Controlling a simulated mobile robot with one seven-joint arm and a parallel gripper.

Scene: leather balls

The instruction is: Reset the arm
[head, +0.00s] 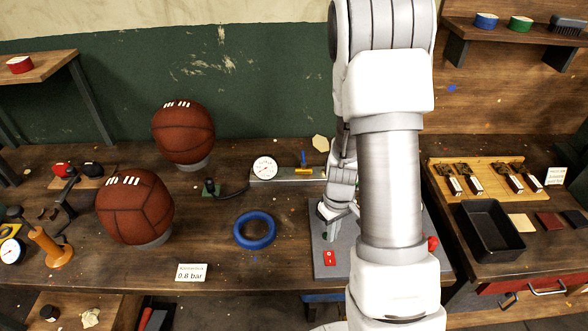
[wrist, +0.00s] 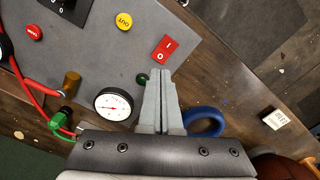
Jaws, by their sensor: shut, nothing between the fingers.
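My arm stands upright across the middle right of the head view. My gripper (head: 333,214) is partly hidden behind my arm links, above the left part of a grey panel (head: 317,243). In the wrist view my gripper (wrist: 161,76) has its two grey fingers together, with nothing between them. The fingertips point toward the red switch (wrist: 165,48) on the panel. I cannot tell their exact height above it.
A blue ring (head: 254,230), a gauge (head: 264,168) and a "0.8 bar" card (head: 191,272) lie left of the panel. Two leather balls (head: 183,132) (head: 135,207) rest on stands farther left. A black tray (head: 490,231) sits on the right bench.

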